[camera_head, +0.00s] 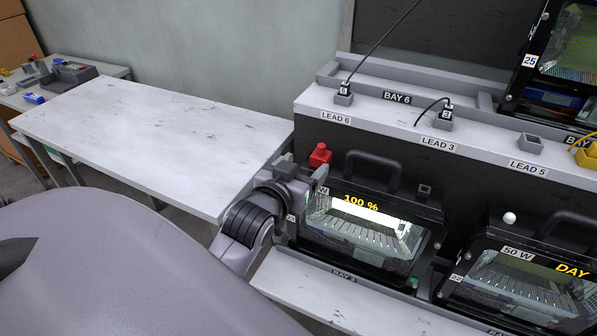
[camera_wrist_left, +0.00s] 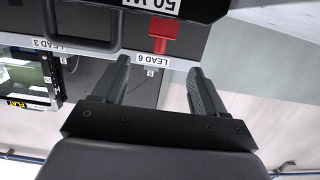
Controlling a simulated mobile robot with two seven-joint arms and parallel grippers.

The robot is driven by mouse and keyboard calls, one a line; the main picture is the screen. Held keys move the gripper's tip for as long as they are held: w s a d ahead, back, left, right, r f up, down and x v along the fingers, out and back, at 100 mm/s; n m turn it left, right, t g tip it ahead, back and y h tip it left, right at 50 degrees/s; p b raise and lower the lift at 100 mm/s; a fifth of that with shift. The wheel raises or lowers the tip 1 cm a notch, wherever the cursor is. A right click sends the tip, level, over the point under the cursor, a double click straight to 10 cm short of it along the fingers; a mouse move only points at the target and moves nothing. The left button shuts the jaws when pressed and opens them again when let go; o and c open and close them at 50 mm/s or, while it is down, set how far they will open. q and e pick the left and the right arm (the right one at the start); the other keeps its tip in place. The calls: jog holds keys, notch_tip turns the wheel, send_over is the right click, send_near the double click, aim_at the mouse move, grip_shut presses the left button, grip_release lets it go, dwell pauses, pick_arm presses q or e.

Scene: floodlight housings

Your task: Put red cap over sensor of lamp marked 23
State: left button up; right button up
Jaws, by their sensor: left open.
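The red cap (camera_head: 320,155) stands upright at the top left corner of a floodlight (camera_head: 365,235) reading "100 %", where its sensor would be hidden beneath it. In the left wrist view the cap (camera_wrist_left: 163,32) shows ahead of the fingertips, beside a "50 W" label. My left gripper (camera_head: 304,174) is open and empty, close to that corner, apart from the cap. It covers part of this lamp's number plate, so I cannot read it. The right lamp (camera_head: 520,285), apparently marked 22, has a bare white sensor (camera_head: 509,218). My right gripper is not in view.
A lamp marked 25 (camera_head: 560,60) sits upper right. Black lamp handles (camera_head: 372,170) rise beside the cap. A bare table (camera_head: 150,135) lies left; another holds tools (camera_head: 65,73).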

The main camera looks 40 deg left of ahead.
pick_arm(q)
jog(key=s+d+f+m+g+h, duration=0.2)
jog(key=s+d+f, duration=0.4)
jog(key=f, duration=0.5)
jog(key=s+d+f+m+g+h, duration=0.3)
jog(key=s+d+f, duration=0.3)
jog(key=s+f, duration=0.4)
notch_tip(320, 180, down, 2)
jog(key=shift+s+f+h, duration=0.2)
jog(key=shift+s+h, duration=0.1)
jog(key=shift+h, duration=0.2)
